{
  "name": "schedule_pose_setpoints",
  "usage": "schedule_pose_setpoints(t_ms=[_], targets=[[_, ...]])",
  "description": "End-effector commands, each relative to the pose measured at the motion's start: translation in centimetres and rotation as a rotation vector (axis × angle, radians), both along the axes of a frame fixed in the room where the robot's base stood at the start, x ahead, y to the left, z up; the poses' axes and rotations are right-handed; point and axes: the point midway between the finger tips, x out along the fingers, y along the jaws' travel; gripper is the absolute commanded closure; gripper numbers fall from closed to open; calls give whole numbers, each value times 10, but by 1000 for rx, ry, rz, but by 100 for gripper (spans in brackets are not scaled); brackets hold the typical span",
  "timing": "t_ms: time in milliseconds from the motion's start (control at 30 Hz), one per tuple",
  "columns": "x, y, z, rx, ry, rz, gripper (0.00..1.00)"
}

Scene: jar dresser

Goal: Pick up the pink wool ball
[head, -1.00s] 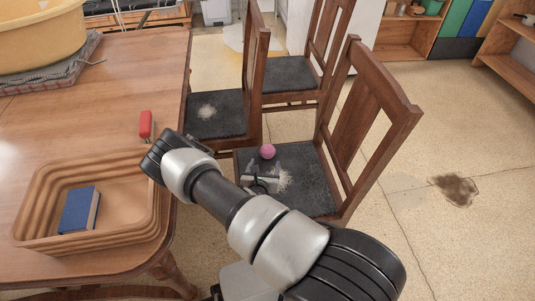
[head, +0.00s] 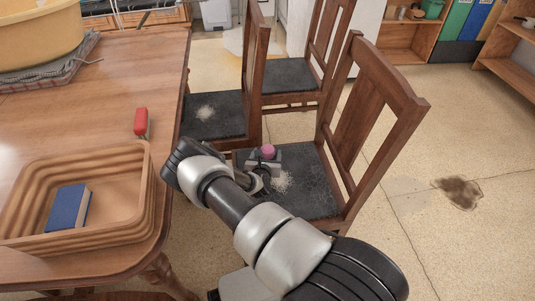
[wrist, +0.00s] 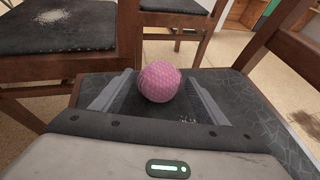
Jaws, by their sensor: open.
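The pink wool ball (head: 268,150) rests on the dark seat of the nearest chair (head: 310,185). In the wrist view the pink wool ball (wrist: 159,81) sits between the two open fingers of my gripper (wrist: 158,98), toward their far ends. My gripper (head: 264,163) is low over the seat in the head view and partly hides the ball's lower part. The fingers stand apart on each side of the ball, with gaps on both sides. I cannot tell whether either finger touches it.
The chair's wooden backrest (head: 368,110) rises to the right of my gripper. A wooden table (head: 110,95) at left bears a tray (head: 140,215) with a blue book (head: 68,207), and a red object (head: 141,122). Two more chairs stand behind. Open floor lies at right.

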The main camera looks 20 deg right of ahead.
Motion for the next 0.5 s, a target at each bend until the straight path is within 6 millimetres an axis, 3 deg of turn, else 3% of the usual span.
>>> schedule_pose_setpoints(t_ms=[67, 333, 500], targets=[[0, 0, 0, 0, 0, 0, 33], [0, 0, 1, 1, 0, 0, 77], [0, 0, 1, 0, -1, 0, 78]])
